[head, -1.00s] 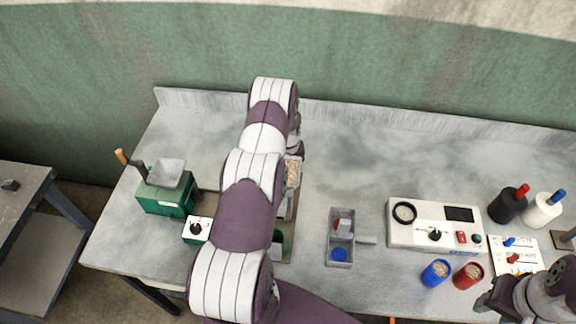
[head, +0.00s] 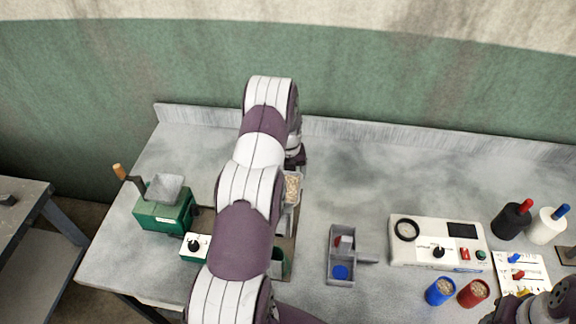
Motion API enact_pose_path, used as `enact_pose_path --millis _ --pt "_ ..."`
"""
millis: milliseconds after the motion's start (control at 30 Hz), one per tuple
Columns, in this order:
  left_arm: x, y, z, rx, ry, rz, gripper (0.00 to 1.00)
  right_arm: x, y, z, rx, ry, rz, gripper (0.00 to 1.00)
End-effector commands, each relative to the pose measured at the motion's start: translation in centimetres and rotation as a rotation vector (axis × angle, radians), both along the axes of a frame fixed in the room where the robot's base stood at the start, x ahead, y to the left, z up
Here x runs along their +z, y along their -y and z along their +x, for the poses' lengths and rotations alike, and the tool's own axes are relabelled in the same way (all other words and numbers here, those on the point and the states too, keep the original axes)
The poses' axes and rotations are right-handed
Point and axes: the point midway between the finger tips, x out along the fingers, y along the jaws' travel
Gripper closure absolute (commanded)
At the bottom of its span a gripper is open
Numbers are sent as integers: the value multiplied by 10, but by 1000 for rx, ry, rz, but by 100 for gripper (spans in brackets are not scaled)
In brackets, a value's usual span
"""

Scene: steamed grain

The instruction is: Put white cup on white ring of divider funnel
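I make out neither a white cup nor the divider funnel's white ring; my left arm covers much of the bench's left middle. A narrow holder of pale grain (head: 292,188) shows at that arm's right edge, and below it a green part (head: 284,264) is mostly hidden. My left arm reaches up over the bench; a dark part of its far end (head: 295,155) shows just above the grain, but its fingers cannot be made out.
A green mill (head: 165,213) and a small dial box (head: 196,247) stand left. A grey divided tray (head: 341,270), white meter (head: 420,255), blue cup (head: 440,291), red cup (head: 473,293), black bottle (head: 510,222) and white bottle (head: 546,227) stand right. The back middle is clear.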

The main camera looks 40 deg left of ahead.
Motion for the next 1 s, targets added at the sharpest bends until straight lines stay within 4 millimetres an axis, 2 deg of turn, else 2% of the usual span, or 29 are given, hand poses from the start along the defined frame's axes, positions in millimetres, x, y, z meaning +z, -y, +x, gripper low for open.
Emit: enact_pose_path --millis 33,200,300,433,733,867,1000 --pt "8 0 0 0 2 1 16 -8 0 0 0 0 0 57" --pt "43 0 0 0 2 1 16 -17 0 0 0 0 0 57" --pt "55 0 0 0 0 0 16 -20 0 0 0 0 0 57" --pt "63 0 -1 0 -2 -1 16 -20 0 0 0 0 0 57" --pt "65 2 0 -3 -2 -1 16 -20 0 0 0 0 0 57" --pt "80 14 14 -37 27 14 16 -20 0 0 0 0 0 57" --pt "118 42 29 -102 78 36 16 -20 0 0 0 0 0 57"
